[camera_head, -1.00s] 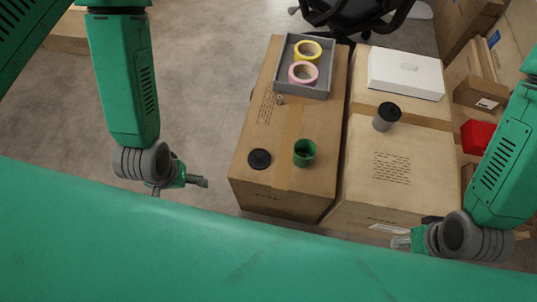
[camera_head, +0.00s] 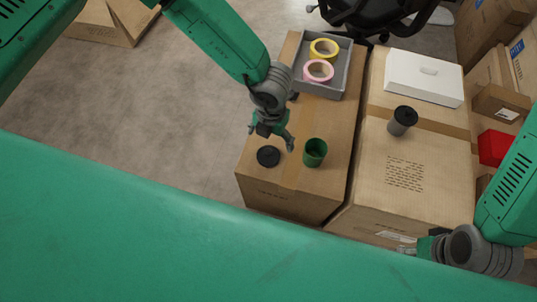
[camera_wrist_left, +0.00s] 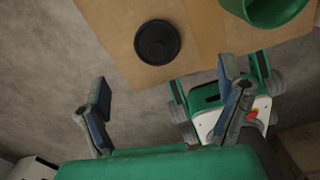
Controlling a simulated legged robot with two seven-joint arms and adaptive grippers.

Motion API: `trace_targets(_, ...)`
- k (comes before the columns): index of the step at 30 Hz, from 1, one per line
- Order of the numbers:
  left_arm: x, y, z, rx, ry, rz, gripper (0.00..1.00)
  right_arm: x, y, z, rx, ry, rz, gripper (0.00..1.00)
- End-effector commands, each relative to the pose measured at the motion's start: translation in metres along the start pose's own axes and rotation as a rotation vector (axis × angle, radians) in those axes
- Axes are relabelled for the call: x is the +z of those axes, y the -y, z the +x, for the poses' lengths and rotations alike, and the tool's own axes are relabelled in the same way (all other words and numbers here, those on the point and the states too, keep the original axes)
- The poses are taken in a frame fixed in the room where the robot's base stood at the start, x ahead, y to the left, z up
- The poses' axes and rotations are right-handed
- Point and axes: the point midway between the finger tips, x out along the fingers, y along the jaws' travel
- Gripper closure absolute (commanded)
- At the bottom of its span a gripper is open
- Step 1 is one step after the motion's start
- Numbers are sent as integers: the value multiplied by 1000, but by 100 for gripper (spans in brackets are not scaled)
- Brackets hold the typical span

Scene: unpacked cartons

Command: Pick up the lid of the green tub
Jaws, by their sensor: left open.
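The green tub (camera_head: 315,152) stands open on the left carton, and it shows partly at the top right of the left wrist view (camera_wrist_left: 272,12). A round black lid (camera_head: 268,156) lies flat on the same carton, just left of the tub. In the left wrist view the lid (camera_wrist_left: 157,42) shows a round raised centre and lies beyond my fingers. My left gripper (camera_head: 274,140) is over the carton, close to the lid and apart from it as seen in the wrist view; its fingers (camera_wrist_left: 165,100) are spread and empty. My right gripper (camera_head: 408,249) is low at the right, its fingers too small to judge.
Behind the tub, a grey tray (camera_head: 343,77) holds a yellow and a pink tape roll. The right carton (camera_head: 380,200) bears a grey canister with a black lid (camera_head: 402,121) and a white box (camera_head: 424,80). Bare floor lies left of the cartons.

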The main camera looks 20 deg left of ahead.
Motion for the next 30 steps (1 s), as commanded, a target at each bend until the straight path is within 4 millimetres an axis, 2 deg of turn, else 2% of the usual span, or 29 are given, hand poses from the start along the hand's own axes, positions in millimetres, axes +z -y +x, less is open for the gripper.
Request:
trace_targets(1, -1, 0, 13, 1, -1, 1, 13, 0, 0, 6, 0, 0, 0, 60)
trace_targets(3, 0, 0, 25, 0, 0, 2, 13, 0, 0, 9, 0, 0, 0, 60)
trace_targets(14, 0, -2, 51, 2, 1, 4, 13, 1, 0, 18, 0, 0, 0, 60)
trace_targets(21, 0, -5, 87, 1, 0, 6, 13, 2, 0, 34, 0, 0, 0, 60)
trace_targets(24, 0, -5, 93, 2, 1, 6, 13, 2, 0, 35, 0, 0, 0, 60)
trace_targets(29, 0, -5, 92, 1, 2, 6, 13, 2, 0, 34, 0, 0, 0, 60)
trace_targets(30, 0, -6, 91, 1, 2, 6, 16, 2, 0, 34, 0, 0, 0, 60)
